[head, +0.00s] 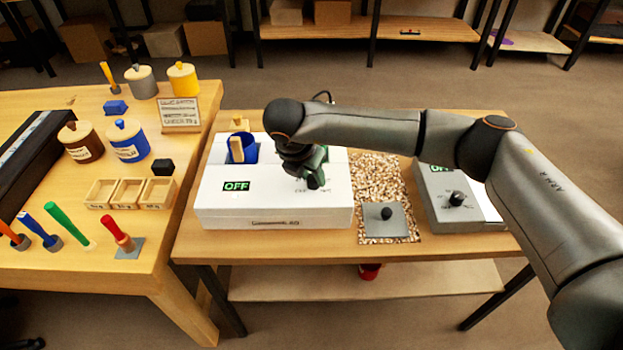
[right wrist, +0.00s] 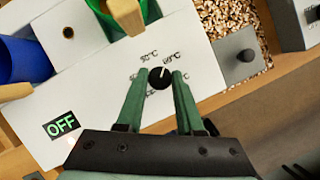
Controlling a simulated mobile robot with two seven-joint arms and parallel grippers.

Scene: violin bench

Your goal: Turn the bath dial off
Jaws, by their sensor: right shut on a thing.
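The bath is a white box (head: 215,214) on the right-hand table, and its green display (head: 236,186) reads OFF. The display also shows OFF in the right wrist view (right wrist: 61,124). The bath dial (right wrist: 159,77) is a small black knob with a pale pointer line toward the upper right, amid temperature marks that are partly covered. My right gripper (head: 316,182) is down at the bath's top right; its green fingers (right wrist: 158,82) are closed on either side of the dial. In the head view the gripper hides the dial. My left gripper is not in view.
A blue pot (head: 250,154) sits in the bath; a green pot (right wrist: 84,24) shows beside it. Right of the bath are a granule-covered patch (head: 378,175), a grey plate with a black knob (head: 386,213) and a grey box (head: 440,215) with its own knob.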

